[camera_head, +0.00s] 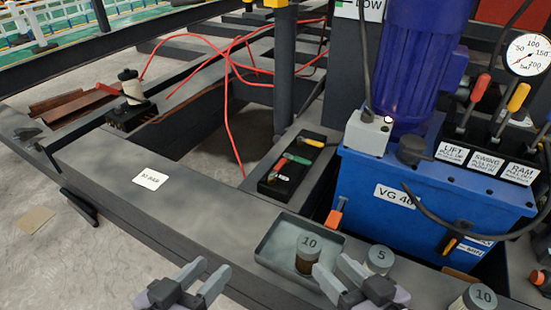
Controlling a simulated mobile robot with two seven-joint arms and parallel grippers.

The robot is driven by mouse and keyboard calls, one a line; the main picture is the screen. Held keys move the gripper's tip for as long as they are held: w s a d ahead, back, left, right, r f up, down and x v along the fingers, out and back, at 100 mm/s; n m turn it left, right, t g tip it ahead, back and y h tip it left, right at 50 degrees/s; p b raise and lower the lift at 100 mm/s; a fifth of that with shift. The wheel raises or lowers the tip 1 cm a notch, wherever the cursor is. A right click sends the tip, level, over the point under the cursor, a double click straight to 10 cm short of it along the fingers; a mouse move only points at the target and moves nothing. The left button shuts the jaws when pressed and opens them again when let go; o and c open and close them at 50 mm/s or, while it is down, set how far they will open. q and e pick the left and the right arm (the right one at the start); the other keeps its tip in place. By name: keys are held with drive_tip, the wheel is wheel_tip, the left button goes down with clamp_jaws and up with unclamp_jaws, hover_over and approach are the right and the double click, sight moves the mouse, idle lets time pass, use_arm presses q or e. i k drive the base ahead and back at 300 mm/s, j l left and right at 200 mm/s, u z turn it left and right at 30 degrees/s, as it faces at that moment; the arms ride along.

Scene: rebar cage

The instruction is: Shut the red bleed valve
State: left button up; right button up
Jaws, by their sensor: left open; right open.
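I cannot tell for certain which part is the red bleed valve. A small red-orange handle (335,217) stands at the lower left corner of the blue power unit (355,187). Another red-orange piece (540,279) shows at the lower right edge, and a red-handled lever (480,88) stands behind the LIFT label. My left gripper (208,273) is open and empty at the bottom, left of the grey tray. My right gripper (333,268) is open at the bottom centre, in front of the tray and overlapping a "10" canister in the picture. Neither gripper visibly touches a handle.
The grey tray (268,255) holds a canister marked "10" (308,254). Canisters marked "5" (380,260) and "10" (478,299) stand to its right. A black tray (270,186) holds coloured-handled tools. Red hose (229,120) loops behind. The left beam is mostly clear.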

sight(279, 166)
drive_tip(key=j, duration=0.4)
drive_tip(key=i+j, duration=0.1)
drive_tip(key=j, duration=0.25)
drive_tip(key=i+j, duration=0.2)
drive_tip(key=j, duration=0.15)
drive_tip(key=i+j+z, duration=0.1)
drive_tip(key=i+j, duration=0.15)
drive_tip(key=j, duration=0.15)
drive_tip(key=i, duration=0.2)
